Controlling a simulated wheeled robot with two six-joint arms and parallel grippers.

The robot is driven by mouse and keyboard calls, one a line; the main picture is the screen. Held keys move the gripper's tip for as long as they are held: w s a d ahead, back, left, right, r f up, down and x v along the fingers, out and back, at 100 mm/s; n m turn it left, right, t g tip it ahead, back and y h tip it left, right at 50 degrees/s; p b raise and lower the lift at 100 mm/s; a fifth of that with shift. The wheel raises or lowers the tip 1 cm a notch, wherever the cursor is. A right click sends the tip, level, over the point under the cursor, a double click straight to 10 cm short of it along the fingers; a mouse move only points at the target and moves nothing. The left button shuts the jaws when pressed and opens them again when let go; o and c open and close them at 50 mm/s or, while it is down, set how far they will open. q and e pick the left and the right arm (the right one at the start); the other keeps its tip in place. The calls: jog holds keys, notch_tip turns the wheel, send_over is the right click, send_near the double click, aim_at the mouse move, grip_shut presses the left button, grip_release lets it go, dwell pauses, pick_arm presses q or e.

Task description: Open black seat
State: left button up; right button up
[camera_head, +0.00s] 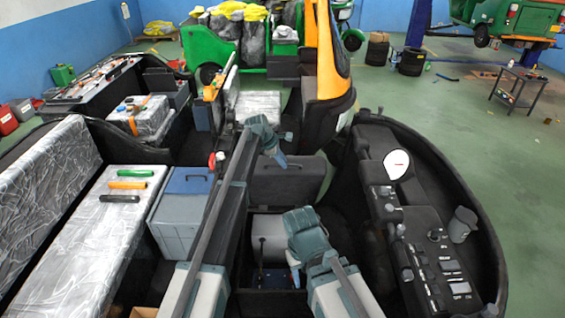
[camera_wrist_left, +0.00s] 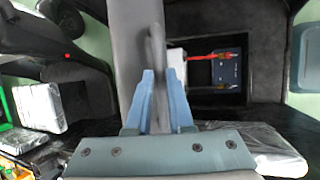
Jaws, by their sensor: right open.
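The black seat (camera_head: 283,185) shows in the head view as a dark grey panel with a handle near its top edge, standing behind an open compartment. My left gripper (camera_head: 277,157) is at its top edge, pointing down. In the left wrist view, the gripper's blue fingers (camera_wrist_left: 157,100) lie on either side of a dark strip on the grey seat panel (camera_wrist_left: 130,45). Whether they grip it is unclear. My right gripper (camera_head: 297,277) is open and empty, lower in the head view, over the front of the compartment.
The compartment holds a blue box (camera_wrist_left: 229,65) and a red tool (camera_wrist_left: 212,57). A grey-blue box (camera_head: 178,222) stands left of it. The black dashboard (camera_head: 440,215) curves along the right.

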pick_arm(q)
grip_shut()
dwell(1.0)
jog(key=s+f+b, duration=0.4)
jog(key=s, duration=0.3)
jog(key=shift+s, duration=0.1)
jog(key=o, duration=0.5)
grip_release()
jog(key=shift+r, duration=0.1)
